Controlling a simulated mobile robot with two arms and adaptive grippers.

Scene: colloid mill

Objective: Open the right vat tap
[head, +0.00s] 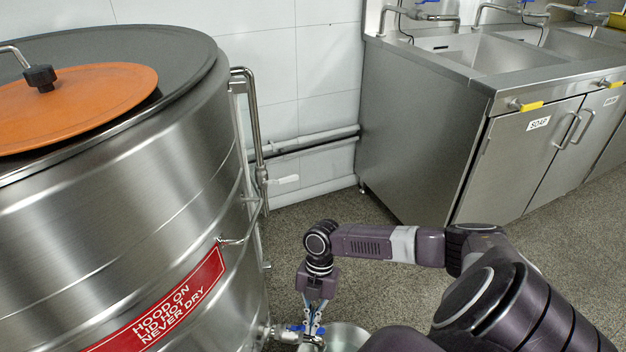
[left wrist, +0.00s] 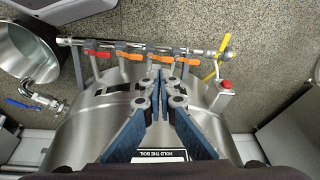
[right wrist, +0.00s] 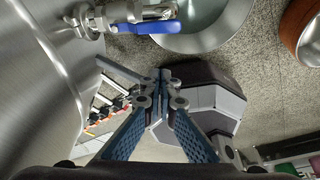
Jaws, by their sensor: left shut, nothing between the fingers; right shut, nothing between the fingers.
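The large steel vat (head: 190,180) with a red sign fills the left of the head view. Its tap (right wrist: 85,20) shows at the top of the right wrist view, with a blue lever (right wrist: 145,27) lying across it. My right gripper (head: 313,332) is low beside the vat, close to the tap, which shows partly in the head view (head: 285,334). In the right wrist view its fingers (right wrist: 164,75) are together and empty, apart from the lever. My left gripper (left wrist: 161,75) is shut and empty above a steel vessel; a blue-levered tap (left wrist: 25,104) shows at left there.
A steel pot (head: 345,338) stands beneath the vat tap. A copper-coloured vessel (right wrist: 305,30) is at right in the right wrist view. Orange valves (left wrist: 130,59) and a yellow lever (left wrist: 223,46) line a pipe. A sink cabinet (head: 430,140) stands behind; floor lies between.

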